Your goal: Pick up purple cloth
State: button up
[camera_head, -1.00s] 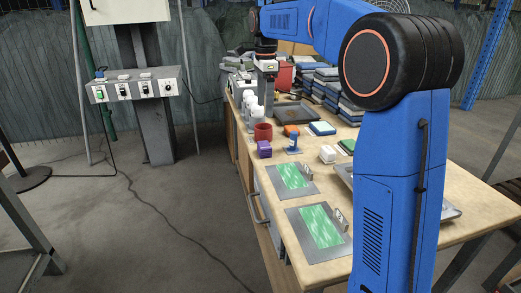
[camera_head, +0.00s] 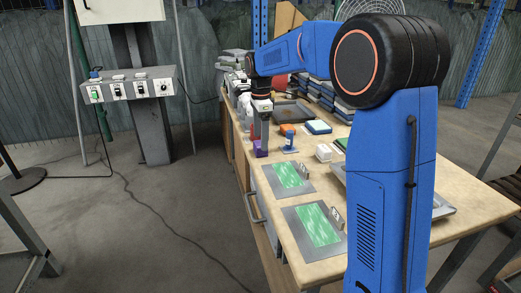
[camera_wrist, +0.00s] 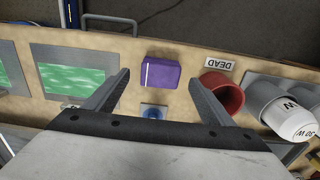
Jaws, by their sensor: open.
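The purple cloth (camera_wrist: 161,73) is a small folded block lying on the wooden bench. In the wrist view it lies beyond and between the two fingers of my gripper (camera_wrist: 158,90), which are spread wide apart with nothing between their tips. In the head view the purple cloth (camera_head: 260,149) is partly hidden behind my gripper (camera_head: 264,138), which points down just over that spot. From these views I cannot tell the exact height gap.
A red cup (camera_wrist: 222,92) lies close to the right of the cloth, by a "DEAD" label (camera_wrist: 219,64). A blue-topped item (camera_head: 290,142) stands near it. Green-topped plates (camera_head: 288,176) lie on the near bench. White bulb-like items (camera_wrist: 292,117) are further right.

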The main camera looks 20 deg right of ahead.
jog(key=shift+f, duration=2)
jog(key=c, duration=1.2)
jog(key=shift+o, duration=0.2)
jog(key=shift+r, duration=0.1)
notch_tip(320, 180, up, 10)
jog(key=shift+f, duration=0.1)
